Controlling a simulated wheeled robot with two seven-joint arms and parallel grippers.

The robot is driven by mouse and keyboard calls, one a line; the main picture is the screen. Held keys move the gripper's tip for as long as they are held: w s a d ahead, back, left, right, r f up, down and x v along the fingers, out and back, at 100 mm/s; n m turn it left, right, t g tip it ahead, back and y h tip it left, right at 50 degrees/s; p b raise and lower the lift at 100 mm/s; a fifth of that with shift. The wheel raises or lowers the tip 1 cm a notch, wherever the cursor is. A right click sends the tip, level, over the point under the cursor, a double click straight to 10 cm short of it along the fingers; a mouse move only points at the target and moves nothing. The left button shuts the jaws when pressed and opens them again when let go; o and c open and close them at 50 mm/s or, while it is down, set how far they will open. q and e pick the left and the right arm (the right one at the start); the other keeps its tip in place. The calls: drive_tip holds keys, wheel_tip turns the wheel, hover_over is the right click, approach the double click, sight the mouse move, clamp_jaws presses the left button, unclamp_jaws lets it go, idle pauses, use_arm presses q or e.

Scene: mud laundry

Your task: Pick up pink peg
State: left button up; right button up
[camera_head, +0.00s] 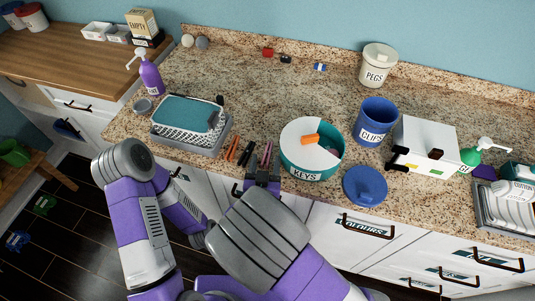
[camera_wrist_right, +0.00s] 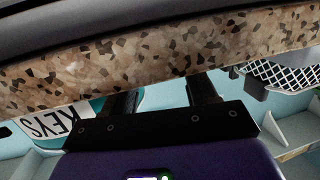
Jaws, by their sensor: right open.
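The pink peg (camera_head: 266,154) lies near the front edge of the counter in the head view, between a black peg (camera_head: 247,153) and the teal KEYS tub (camera_head: 312,170). My right gripper (camera_head: 262,178) is just in front of it at the counter edge, open with its fingers pointing toward the pegs. In the right wrist view the two dark fingers (camera_wrist_right: 162,98) are apart with nothing seen between them, below the counter's speckled edge (camera_wrist_right: 150,55). The pink peg cannot be made out there. My left arm is folded at the left; its gripper does not show.
An orange peg (camera_head: 232,148) lies left of the black one. A grey rack with a teal-topped basket (camera_head: 190,130) stands further left. A blue lid (camera_head: 365,186), a CLIPS tub (camera_head: 377,122) and a white box (camera_head: 425,145) stand right. The counter behind the pegs is clear.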

sight(266, 160)
drive_tip(key=shift+x, duration=0.95)
clamp_jaws()
drive_tip(key=shift+r, duration=0.15)
wheel_tip(266, 160, up, 10)
drive_tip(key=p, duration=0.4)
drive_tip(key=shift+s, duration=0.1)
